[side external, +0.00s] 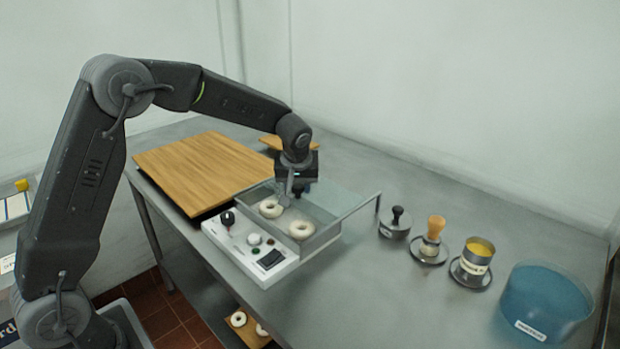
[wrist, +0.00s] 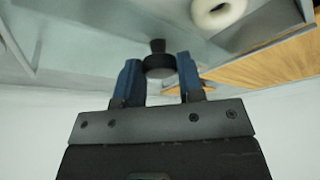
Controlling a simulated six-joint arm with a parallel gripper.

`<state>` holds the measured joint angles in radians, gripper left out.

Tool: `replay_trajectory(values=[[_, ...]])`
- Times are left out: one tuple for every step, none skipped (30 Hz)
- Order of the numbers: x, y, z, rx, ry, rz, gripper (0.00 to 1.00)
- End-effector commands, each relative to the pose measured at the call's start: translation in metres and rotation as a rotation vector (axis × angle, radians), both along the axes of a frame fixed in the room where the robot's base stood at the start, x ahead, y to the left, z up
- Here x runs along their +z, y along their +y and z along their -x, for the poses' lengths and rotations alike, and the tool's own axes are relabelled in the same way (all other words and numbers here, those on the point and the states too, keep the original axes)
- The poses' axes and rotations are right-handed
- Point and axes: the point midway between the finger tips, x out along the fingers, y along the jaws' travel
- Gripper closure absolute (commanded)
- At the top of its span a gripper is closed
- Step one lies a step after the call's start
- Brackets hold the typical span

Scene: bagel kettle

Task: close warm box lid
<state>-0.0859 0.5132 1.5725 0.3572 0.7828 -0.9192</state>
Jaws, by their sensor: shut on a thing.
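The warm box (side external: 318,243) is a low clear-walled box with a white control panel, and white bagels (side external: 301,229) lie inside it. A clear pane that looks like its lid (side external: 352,197) reaches past the box's right side; its outline is faint. My gripper (side external: 296,190) points down over the back of the box. In the wrist view, my gripper (wrist: 159,75) has its blue fingers on either side of a small black knob (wrist: 158,62), shut on it. The knob appears to stand on the clear lid. A bagel (wrist: 217,12) shows at the top. The fingertips are hard to make out in the side view.
A large wooden board (side external: 205,168) lies left of the box, a smaller one (side external: 273,143) behind. To the right stand a black-knobbed metal tool (side external: 396,224), a wooden-handled tool (side external: 434,238), a yellow-topped cup (side external: 477,259) and a blue tub (side external: 546,303). The front-middle counter is clear.

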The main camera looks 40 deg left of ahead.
Motion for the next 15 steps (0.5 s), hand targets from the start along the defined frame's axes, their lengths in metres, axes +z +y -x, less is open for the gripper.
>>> replay_trajectory(values=[[0.002, 0.000, 0.011, 0.001, -0.002, 0.000, 1.00], [0.002, 0.000, 0.017, 0.001, -0.002, -0.001, 1.00], [0.002, 0.000, 0.025, 0.000, -0.003, 0.000, 1.00], [0.002, 0.000, 0.032, 0.001, -0.002, 0.000, 1.00], [0.002, 0.000, 0.038, 0.001, -0.002, 0.000, 1.00], [0.002, 0.000, 0.047, 0.001, -0.003, 0.000, 1.00], [0.002, 0.000, 0.053, 0.001, -0.003, 0.000, 1.00], [0.002, 0.001, 0.059, 0.001, -0.004, 0.000, 1.00], [0.002, 0.001, 0.066, 0.001, -0.004, 0.000, 1.00], [0.002, 0.001, 0.071, 0.001, -0.005, -0.001, 1.00], [0.002, 0.001, 0.076, 0.001, -0.004, 0.000, 1.00], [0.002, 0.001, 0.081, 0.001, -0.004, 0.000, 1.00], [0.002, 0.001, 0.084, 0.001, -0.004, 0.000, 1.00], [0.001, 0.001, 0.087, 0.001, -0.004, 0.000, 1.00], [0.001, 0.001, 0.090, 0.001, -0.004, 0.000, 1.00]])
